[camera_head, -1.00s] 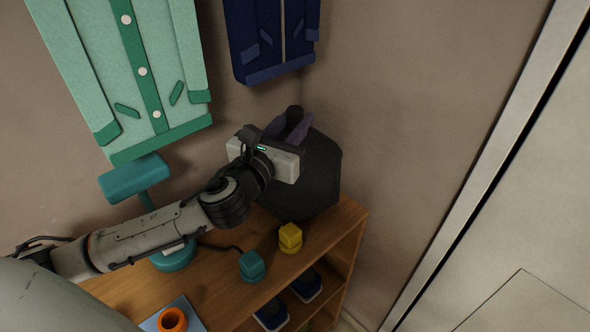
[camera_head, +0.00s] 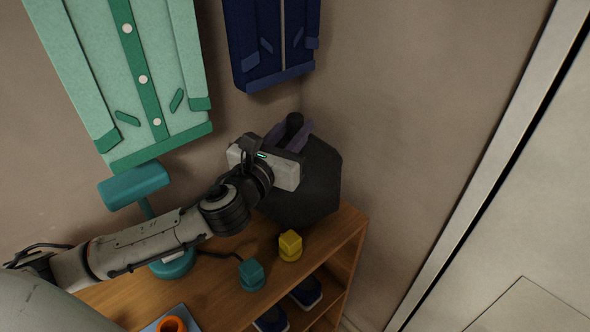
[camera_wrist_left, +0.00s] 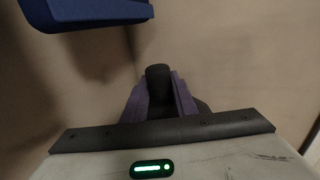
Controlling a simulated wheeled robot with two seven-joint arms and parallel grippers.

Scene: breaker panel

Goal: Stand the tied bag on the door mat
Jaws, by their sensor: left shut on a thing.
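The tied bag (camera_head: 318,182) is a dark grey, faceted bag at the right end of the wooden shelf top. Its knotted neck (camera_head: 294,122) sticks up. My left gripper (camera_head: 296,132) is shut on that neck, with its purple fingers on either side of it. In the left wrist view, the dark neck (camera_wrist_left: 158,78) stands between the purple fingers, and the gripper body hides most of the bag. I cannot tell whether the bag's base touches the shelf. The door mat is not visible. My right gripper is not in view.
The wooden shelf (camera_head: 345,222) holds a yellow block (camera_head: 290,245), a teal block (camera_head: 251,274), a teal lamp (camera_head: 135,186) and an orange cup (camera_head: 173,325). Shoes (camera_head: 308,291) sit below. A green jacket (camera_head: 125,70) and navy jacket (camera_head: 270,45) hang behind. A door frame (camera_head: 490,165) is right.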

